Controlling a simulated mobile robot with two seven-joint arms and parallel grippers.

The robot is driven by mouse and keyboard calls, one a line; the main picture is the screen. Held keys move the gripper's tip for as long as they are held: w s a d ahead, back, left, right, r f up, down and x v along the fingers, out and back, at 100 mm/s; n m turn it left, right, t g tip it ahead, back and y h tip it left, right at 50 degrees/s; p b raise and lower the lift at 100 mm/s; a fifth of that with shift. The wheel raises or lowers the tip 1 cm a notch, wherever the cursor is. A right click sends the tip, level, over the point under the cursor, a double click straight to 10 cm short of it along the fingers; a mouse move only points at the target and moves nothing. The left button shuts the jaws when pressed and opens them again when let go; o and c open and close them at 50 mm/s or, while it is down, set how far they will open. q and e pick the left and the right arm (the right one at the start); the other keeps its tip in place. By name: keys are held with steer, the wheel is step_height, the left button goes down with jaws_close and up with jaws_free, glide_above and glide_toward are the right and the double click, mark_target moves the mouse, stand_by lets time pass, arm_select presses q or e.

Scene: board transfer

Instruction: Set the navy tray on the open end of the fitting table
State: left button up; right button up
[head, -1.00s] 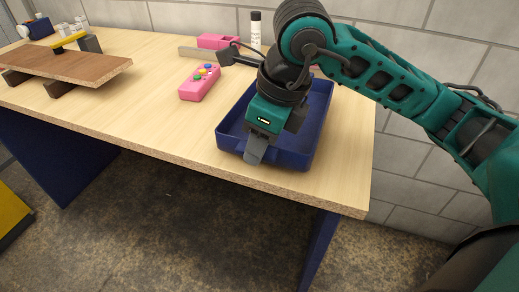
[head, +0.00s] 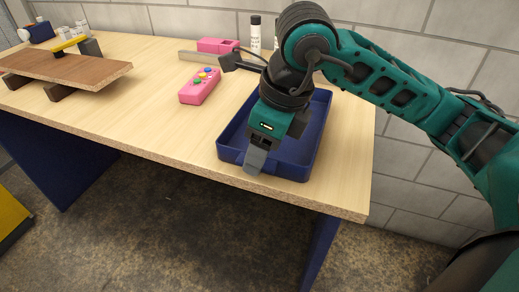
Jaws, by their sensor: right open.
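The navy tray (head: 312,135) sits flat on the light wood table (head: 150,95), near its right end. It looks empty, though my arm hides part of its inside. My right gripper (head: 255,163) is open at the tray's near wall, with one grey finger showing in front of that wall. Whether the finger touches the wall cannot be told. My left gripper is not in view.
A pink controller with coloured buttons (head: 200,86) lies left of the tray. Behind it are a pink box (head: 217,45) and a dark-capped white bottle (head: 255,33). A brown board (head: 65,66) rests on dark blocks at left. A block wall stands behind.

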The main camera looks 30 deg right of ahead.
arm_select(q)
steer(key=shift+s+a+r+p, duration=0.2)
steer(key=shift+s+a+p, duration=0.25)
steer(key=shift+p, duration=0.4)
arm_select(e)
steer(key=v, duration=1)
steer(key=shift+r, duration=0.25)
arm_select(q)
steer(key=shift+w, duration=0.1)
arm_select(e)
steer(key=shift+s, duration=0.1)
